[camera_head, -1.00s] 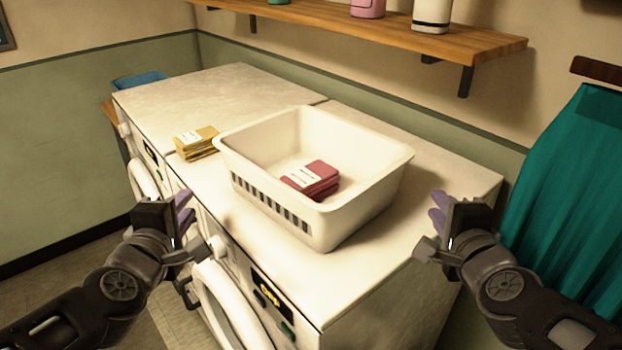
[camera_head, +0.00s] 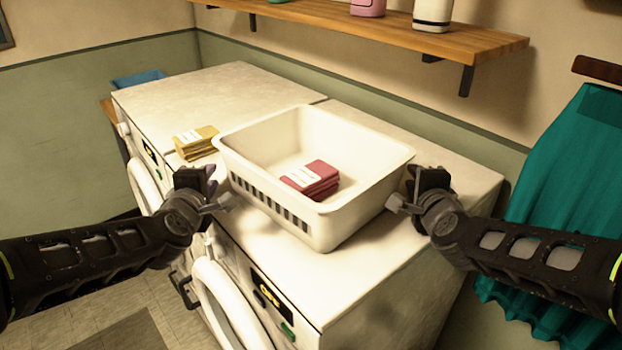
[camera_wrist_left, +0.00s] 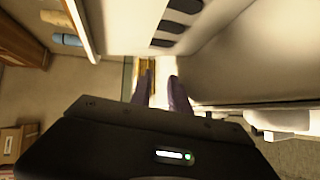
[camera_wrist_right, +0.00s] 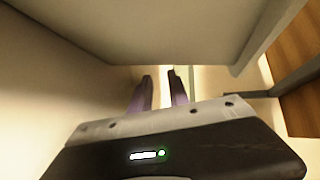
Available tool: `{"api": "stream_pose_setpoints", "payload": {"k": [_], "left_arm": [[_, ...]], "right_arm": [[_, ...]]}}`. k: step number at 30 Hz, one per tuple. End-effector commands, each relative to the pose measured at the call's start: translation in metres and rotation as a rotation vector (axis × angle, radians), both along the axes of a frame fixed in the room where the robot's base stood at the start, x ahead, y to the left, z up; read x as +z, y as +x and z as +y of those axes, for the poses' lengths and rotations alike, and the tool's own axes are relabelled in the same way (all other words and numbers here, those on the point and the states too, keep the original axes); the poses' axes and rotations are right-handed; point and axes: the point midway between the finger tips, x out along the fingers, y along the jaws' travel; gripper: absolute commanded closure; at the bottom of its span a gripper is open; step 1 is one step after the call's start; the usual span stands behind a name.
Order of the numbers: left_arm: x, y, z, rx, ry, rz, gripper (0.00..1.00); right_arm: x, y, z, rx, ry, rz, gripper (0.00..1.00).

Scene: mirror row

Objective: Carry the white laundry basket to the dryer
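The white laundry basket (camera_head: 355,210) stands upright on the nearer white machine (camera_head: 360,280), with a folded dark-pink cloth stack (camera_head: 312,182) inside. The farther white machine (camera_head: 215,95) adjoins it at the left. I cannot tell which machine is the dryer. My left gripper (camera_head: 213,172) is close to the basket's left end; the basket's slotted wall (camera_wrist_left: 205,12) shows in the left wrist view. My right gripper (camera_head: 411,172) is close to its right end. Both wrist views show a gap between the fingers, with nothing held. Contact with the basket cannot be made out.
A yellow folded stack (camera_head: 197,143) lies left of the basket. A wooden shelf (camera_head: 400,28) with bottles hangs on the wall behind. A teal curtain (camera_head: 560,200) hangs at the right. Much of the farther machine's top is clear.

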Motion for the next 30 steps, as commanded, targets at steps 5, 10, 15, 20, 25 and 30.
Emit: {"api": "stream_pose_setpoints", "payload": {"k": [5, 10, 15, 20, 25, 30], "left_arm": [[0.000, -0.001, -0.010, -0.003, 0.000, 0.001, 0.78], [0.000, -0.001, -0.011, -0.002, 0.000, 0.001, 0.78], [0.000, -0.001, -0.012, -0.003, -0.001, 0.001, 0.78], [0.001, -0.001, -0.020, -0.004, 0.000, -0.001, 0.78], [0.001, -0.001, -0.028, -0.010, 0.000, -0.001, 0.78], [0.002, -0.002, -0.031, -0.019, 0.002, -0.001, 0.78]], "right_arm": [[0.000, -0.001, 0.010, 0.002, -0.001, 0.000, 0.78], [0.000, -0.001, 0.011, 0.002, 0.000, 0.000, 0.78], [0.001, -0.001, 0.012, 0.003, 0.000, 0.000, 0.78], [0.001, -0.001, 0.020, 0.004, 0.000, -0.002, 0.78], [0.001, -0.001, 0.027, 0.009, -0.001, -0.001, 0.78], [0.002, -0.002, 0.031, 0.018, -0.003, -0.002, 0.78]]}}
